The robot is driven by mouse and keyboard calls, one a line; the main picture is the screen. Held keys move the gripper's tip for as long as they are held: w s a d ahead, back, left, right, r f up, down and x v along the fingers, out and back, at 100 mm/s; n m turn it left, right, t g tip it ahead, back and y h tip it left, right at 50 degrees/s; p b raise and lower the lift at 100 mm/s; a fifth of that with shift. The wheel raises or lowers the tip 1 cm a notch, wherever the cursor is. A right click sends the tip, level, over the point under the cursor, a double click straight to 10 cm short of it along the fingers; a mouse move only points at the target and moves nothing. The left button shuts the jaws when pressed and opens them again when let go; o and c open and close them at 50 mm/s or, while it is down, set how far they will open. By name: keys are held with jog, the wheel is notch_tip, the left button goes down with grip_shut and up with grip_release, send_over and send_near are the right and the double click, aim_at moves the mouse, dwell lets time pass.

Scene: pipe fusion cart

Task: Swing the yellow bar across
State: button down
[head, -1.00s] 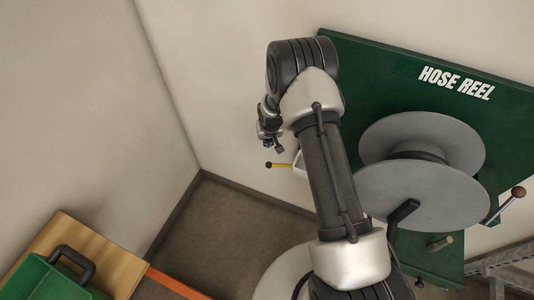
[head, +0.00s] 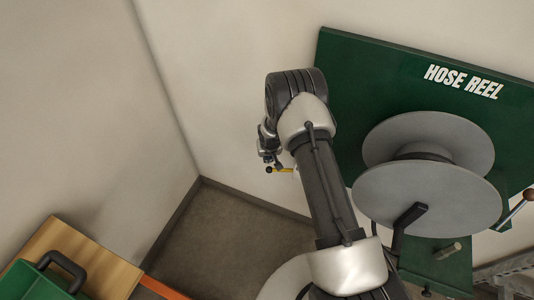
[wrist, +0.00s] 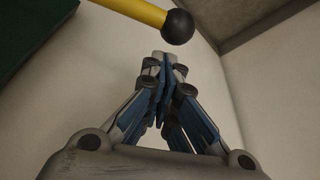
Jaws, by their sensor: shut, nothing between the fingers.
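The yellow bar (head: 282,170) is a short lever with a black ball on its left end, beside the left edge of the green panel. Its other end is hidden behind my arm. In the wrist view the bar (wrist: 138,10) crosses the top, its black ball (wrist: 177,27) just beyond my fingertips. My gripper (wrist: 163,58) is shut and empty, with a small gap showing between the fingertips and the ball. In the head view my gripper (head: 272,158) is small and dark, close to the ball end; contact cannot be told there.
A green hose reel panel (head: 375,75) with a large grey reel (head: 428,195) stands on the right. Walls meet in a corner behind the bar. A green crate (head: 38,280) sits on a wooden top (head: 100,262) at lower left. The floor between is clear.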

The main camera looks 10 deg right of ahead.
jog(key=shift+s+b, duration=0.35)
jog(key=shift+s, duration=0.35)
jog(key=shift+s+a+r, duration=0.1)
